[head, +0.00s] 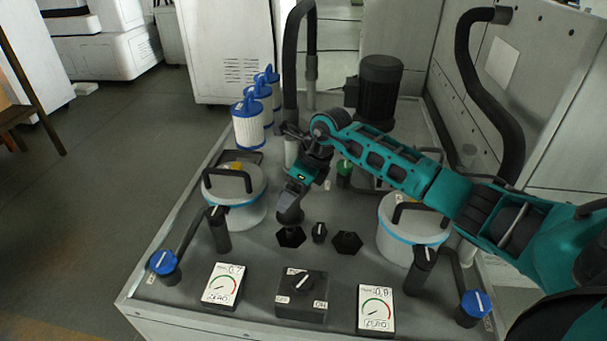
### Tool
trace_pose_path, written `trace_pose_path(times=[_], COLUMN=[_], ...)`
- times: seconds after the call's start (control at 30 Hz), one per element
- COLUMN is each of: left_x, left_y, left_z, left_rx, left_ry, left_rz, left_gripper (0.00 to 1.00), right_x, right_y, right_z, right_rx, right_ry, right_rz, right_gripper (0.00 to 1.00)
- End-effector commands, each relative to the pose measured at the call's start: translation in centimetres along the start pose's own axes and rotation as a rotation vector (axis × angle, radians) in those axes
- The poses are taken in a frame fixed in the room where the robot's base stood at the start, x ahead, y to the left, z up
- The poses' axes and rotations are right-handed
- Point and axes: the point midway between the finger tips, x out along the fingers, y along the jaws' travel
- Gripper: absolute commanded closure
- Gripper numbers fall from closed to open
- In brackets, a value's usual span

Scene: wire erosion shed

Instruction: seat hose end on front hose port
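My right arm reaches in from the right, and its gripper (290,217) points down just over a black hexagonal piece (290,238) on the bench top. The fingers are dark and small; I cannot tell whether they are open or what is between them. A black hose (291,75) arches down behind my wrist to a pale upright cylinder (291,151); my arm partly hides its lower part. Another black hose (482,88) hangs from the right cabinet, its lower end behind my arm. I cannot tell which fitting is the front hose port. My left gripper is not in view.
Lidded canisters stand left (238,207) and right (399,248). Two gauges (222,287) (376,309) flank a knob box (301,300) at the front. Blue-capped fittings (163,263) (475,305) sit at the sides. White filters (247,126) and a black motor (379,87) stand behind.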

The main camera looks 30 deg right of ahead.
Motion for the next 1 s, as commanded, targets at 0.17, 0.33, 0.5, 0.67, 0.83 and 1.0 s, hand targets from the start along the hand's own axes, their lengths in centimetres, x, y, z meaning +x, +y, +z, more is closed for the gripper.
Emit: trace_pose_path(times=[0.17,0.33,0.5,0.67,0.83,1.0], left_x=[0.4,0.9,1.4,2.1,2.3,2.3], left_y=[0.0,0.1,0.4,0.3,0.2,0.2], left_z=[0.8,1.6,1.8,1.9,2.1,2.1], left_rx=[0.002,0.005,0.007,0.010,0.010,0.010], left_ry=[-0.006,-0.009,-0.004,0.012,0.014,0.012], left_rz=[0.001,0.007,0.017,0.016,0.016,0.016], left_gripper=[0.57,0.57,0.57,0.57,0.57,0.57], right_x=[0.7,2.0,3.6,4.7,5.1,5.0], right_y=[-0.1,0.0,0.0,-0.1,-0.1,-0.1], right_z=[-0.2,-0.8,-1.5,-1.9,-2.1,-2.1], right_rx=[0.001,0.002,0.001,0.000,0.000,0.000], right_ry=[-0.006,-0.006,-0.006,-0.006,-0.007,-0.006], right_rz=[-0.002,-0.001,-0.001,-0.002,-0.002,-0.002], right_gripper=[0.86,0.86,0.86,0.86,0.86,0.86])
